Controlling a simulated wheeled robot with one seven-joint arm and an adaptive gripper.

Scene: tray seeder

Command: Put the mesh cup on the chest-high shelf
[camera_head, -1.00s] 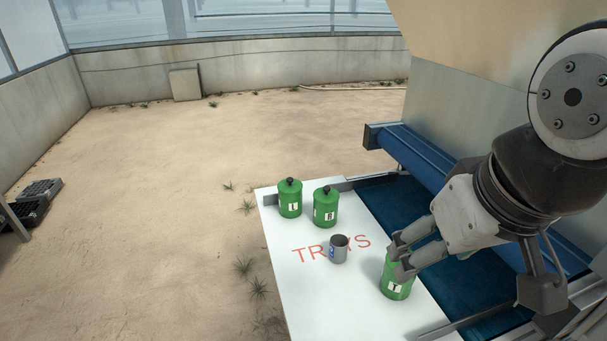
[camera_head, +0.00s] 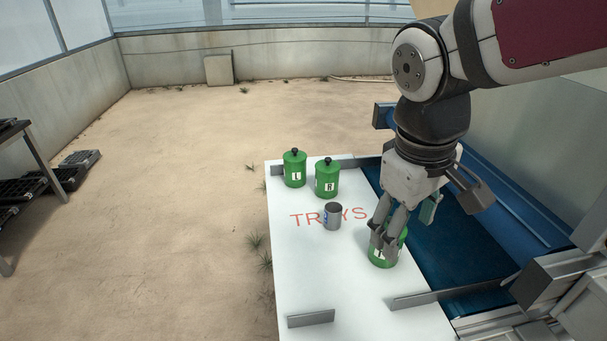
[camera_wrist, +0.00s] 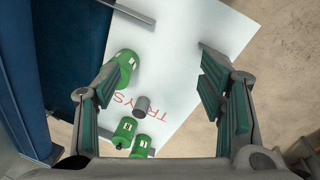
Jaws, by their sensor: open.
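The mesh cup is a small grey cup (camera_head: 332,216) with a blue-and-white mark. It stands upright on the white table (camera_head: 350,290) over the word "TRAYS". It also shows in the wrist view (camera_wrist: 142,104), near the middle, between the lines of my two fingers. My gripper (camera_head: 384,238) is open and empty and points down. In the head view its fingertips overlap the nearest green canister (camera_head: 381,258), to the right of the cup; I cannot tell whether they touch it. I cannot pick out a chest-high shelf in these frames.
Two more green lidded canisters (camera_head: 294,169) and (camera_head: 327,178) stand behind the cup. A blue conveyor belt (camera_head: 425,250) runs along the table's right side. Low metal strips (camera_head: 311,318) stand on the table. A dark bench and black trays (camera_head: 80,159) are at the left.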

